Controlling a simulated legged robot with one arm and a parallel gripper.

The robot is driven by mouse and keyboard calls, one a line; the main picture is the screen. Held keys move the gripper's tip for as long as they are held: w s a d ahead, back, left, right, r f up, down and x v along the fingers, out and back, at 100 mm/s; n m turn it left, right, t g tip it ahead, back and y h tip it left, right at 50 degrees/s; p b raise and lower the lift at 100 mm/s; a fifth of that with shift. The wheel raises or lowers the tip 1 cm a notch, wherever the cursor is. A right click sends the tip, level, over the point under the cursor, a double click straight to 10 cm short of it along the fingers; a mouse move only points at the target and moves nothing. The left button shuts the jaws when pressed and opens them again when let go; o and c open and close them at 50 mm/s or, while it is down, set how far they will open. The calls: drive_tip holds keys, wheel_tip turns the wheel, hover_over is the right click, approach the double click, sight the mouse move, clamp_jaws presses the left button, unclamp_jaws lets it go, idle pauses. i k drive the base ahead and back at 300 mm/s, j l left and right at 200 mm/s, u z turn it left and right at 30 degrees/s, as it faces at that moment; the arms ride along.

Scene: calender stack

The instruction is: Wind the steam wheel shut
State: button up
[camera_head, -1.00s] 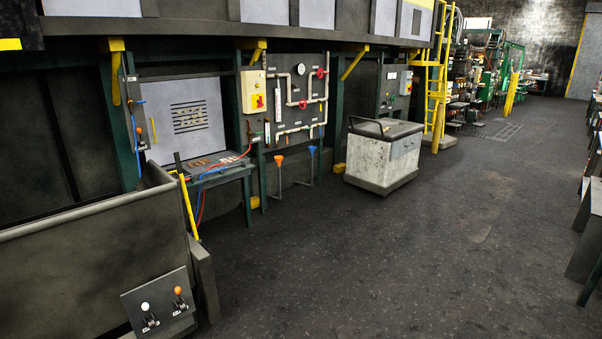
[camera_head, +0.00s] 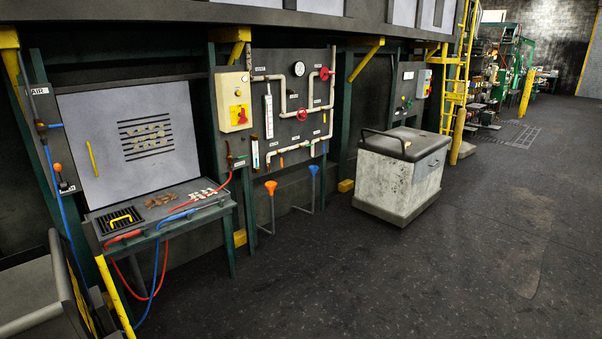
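A dark panel (camera_head: 275,88) with cream pipework stands at the middle of the head view, some way ahead. It bears two red handwheels: an upper one (camera_head: 324,73) at the upper right of the pipes, and a lower one (camera_head: 301,114) nearer the middle. Small labels sit beside them, too small to read, so I cannot tell which wheel is the steam wheel. How far either wheel is turned cannot be seen. A round gauge (camera_head: 299,68) sits left of the upper wheel. My gripper is not in view.
A worktable (camera_head: 165,216) with red and blue hoses stands at the left. A yellow box with a red switch (camera_head: 238,116) is left of the pipes. Orange (camera_head: 271,186) and blue (camera_head: 314,169) funnels stand below. A grey bin (camera_head: 374,175) stands right; the floor (camera_head: 400,275) in front is clear.

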sight(303, 114)
drive_tip(key=i, duration=3.2)
drive_tip(key=i+u, duration=0.15)
drive_tip(key=i, duration=0.6)
drive_tip(key=i+l, duration=0.2)
drive_tip(key=i, duration=0.5)
drive_tip(key=i+l+u, duration=0.1)
drive_tip(key=i, duration=0.6)
